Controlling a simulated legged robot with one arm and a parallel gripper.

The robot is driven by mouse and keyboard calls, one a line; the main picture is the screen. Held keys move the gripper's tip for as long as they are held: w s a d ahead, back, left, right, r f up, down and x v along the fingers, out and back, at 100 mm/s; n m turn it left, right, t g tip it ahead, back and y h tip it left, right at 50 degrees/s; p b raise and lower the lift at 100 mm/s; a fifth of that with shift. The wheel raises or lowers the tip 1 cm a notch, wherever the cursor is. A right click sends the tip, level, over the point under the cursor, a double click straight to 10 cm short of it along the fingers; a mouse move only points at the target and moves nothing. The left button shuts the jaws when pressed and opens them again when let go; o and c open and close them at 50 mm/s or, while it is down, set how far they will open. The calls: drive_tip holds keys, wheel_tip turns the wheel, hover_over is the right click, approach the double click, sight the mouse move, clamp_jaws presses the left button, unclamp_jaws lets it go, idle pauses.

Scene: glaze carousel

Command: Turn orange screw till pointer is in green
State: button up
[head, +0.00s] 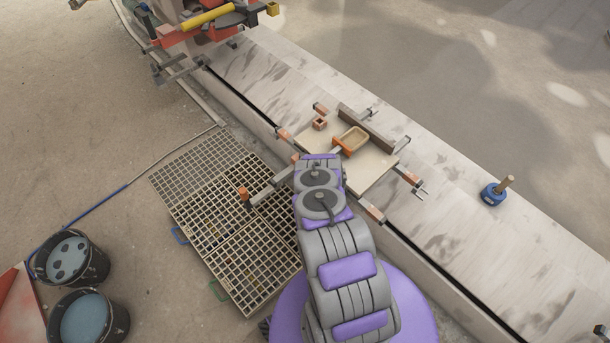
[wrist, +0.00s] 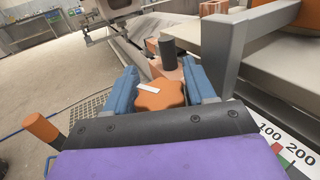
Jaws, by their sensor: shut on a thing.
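In the wrist view, the orange screw (wrist: 160,97) is a lobed knob with a short white strip on its top. My gripper (wrist: 161,90) has its two blue fingers on either side of the knob, shut on it. A dark post (wrist: 168,50) stands just behind the knob. A white scale plate (wrist: 292,150) shows at the lower right with 100 and 200 printed on it, and part of a red and a green band (wrist: 283,161). The plate is cut off by my wrist and the picture edge. I cannot make out the pointer. In the head view my arm hides the screw.
An orange upright handle (wrist: 42,128) stands left of my gripper. A grey metal frame (wrist: 225,50) rises close on the right. In the head view, a clamped board (head: 375,165) lies ahead on a long pale bench, beside a floor grating (head: 195,172). Two buckets (head: 75,258) stand lower left.

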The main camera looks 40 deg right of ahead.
drive_tip(key=o, duration=1)
drive_tip(key=shift+c, duration=0.2)
drive_tip(key=shift+d+n+y, duration=0.1)
drive_tip(key=shift+n+y, duration=0.2)
drive_tip(key=shift+y, duration=0.3)
drive_tip(key=shift+n+t+y, duration=0.3)
drive_tip(key=shift+y, duration=0.2)
